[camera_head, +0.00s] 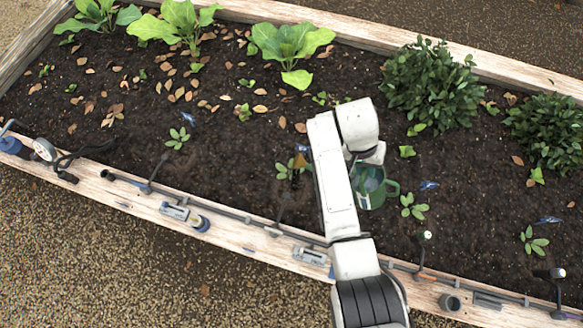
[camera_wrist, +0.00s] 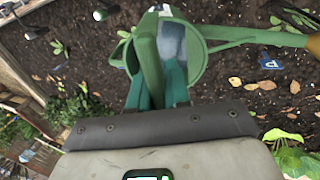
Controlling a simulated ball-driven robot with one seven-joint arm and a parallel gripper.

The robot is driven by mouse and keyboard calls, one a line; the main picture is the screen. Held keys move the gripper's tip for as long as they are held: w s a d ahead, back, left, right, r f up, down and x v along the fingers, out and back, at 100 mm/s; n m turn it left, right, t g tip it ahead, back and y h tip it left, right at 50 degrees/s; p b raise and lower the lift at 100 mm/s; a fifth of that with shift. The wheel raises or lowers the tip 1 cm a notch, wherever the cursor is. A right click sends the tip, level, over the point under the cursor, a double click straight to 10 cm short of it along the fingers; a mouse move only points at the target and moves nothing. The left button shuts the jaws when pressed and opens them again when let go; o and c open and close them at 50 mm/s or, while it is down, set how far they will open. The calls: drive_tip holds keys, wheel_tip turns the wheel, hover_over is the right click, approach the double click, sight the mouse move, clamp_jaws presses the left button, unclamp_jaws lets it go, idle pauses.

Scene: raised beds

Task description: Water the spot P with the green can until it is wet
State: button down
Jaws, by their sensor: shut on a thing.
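The green can (camera_head: 368,190) is held over the soil, partly hidden behind my arm in the head view. In the wrist view my gripper (camera_wrist: 157,88) is shut on the handle of the can (camera_wrist: 203,55), and its open top shows a grey-blue inside. The spout runs right to an orange-brown tip (camera_wrist: 312,43), which also shows left of my arm in the head view (camera_head: 299,161). A blue tag with a white letter that looks like P (camera_wrist: 268,60) lies near the spout. I cannot tell whether water flows or the soil there is wet.
The raised bed has a pale wooden rim (camera_head: 240,228) with pipes and fittings along it. Small seedlings (camera_head: 178,138) and other blue tags (camera_head: 428,185) dot the soil. Leafy plants (camera_head: 290,42) and dense bushes (camera_head: 430,85) stand at the back and right.

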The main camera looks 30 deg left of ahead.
drive_tip(key=shift+a, duration=0.15)
drive_tip(key=shift+s+a+h+b, duration=0.2)
drive_tip(key=shift+a+h+b, duration=0.3)
drive_tip(key=shift+h+b, duration=0.15)
drive_tip(key=shift+a+f, duration=0.1)
idle(3.3)
drive_tip(key=shift+s+a+f+t+h+b, duration=0.15)
drive_tip(key=shift+a+f+t+h+b, duration=0.15)
drive_tip(key=shift+a+h+b, duration=0.5)
drive_tip(key=shift+d+b, duration=0.2)
drive_tip(key=shift+b, duration=0.1)
drive_tip(key=shift+r, duration=0.1)
drive_tip(key=shift+r, duration=0.1)
idle(2.4)
